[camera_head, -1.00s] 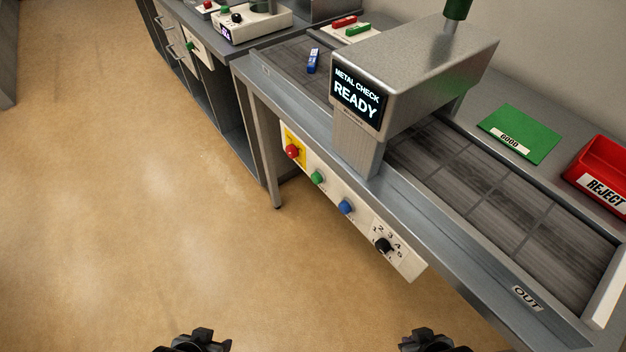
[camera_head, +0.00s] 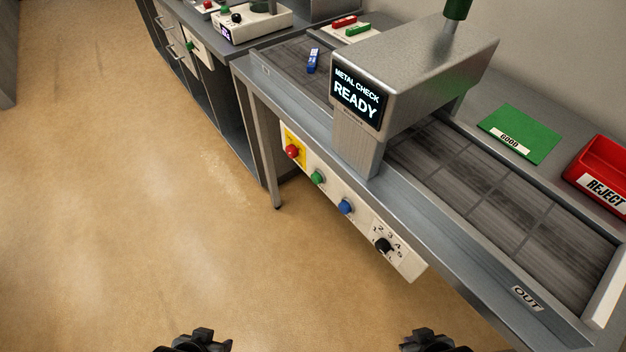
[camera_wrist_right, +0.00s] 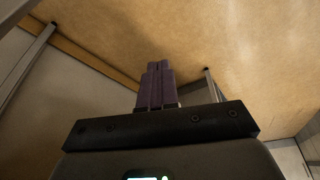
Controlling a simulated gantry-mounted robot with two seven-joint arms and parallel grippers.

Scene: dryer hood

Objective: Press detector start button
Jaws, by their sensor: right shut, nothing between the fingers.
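The metal detector (camera_head: 425,65) stands over a conveyor, and its screen (camera_head: 357,96) reads "METAL CHECK READY". On the white front panel below are a red button on a yellow plate (camera_head: 292,151), a green button (camera_head: 317,178), a blue button (camera_head: 345,207) and a black numbered dial (camera_head: 383,245). No label naming the start button is readable. My right gripper (camera_head: 428,338) is at the bottom edge, apart from the panel; the right wrist view shows its fingers (camera_wrist_right: 156,85) shut and empty. My left gripper (camera_head: 203,338) is at the bottom edge, its fingertips not clear.
A blue item (camera_head: 313,61) lies on the conveyor's far end. A green "GOOD" mat (camera_head: 520,132) and a red "REJECT" bin (camera_head: 603,170) are at the right. A bench with a white device (camera_head: 243,22) stands behind. The floor at left is clear.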

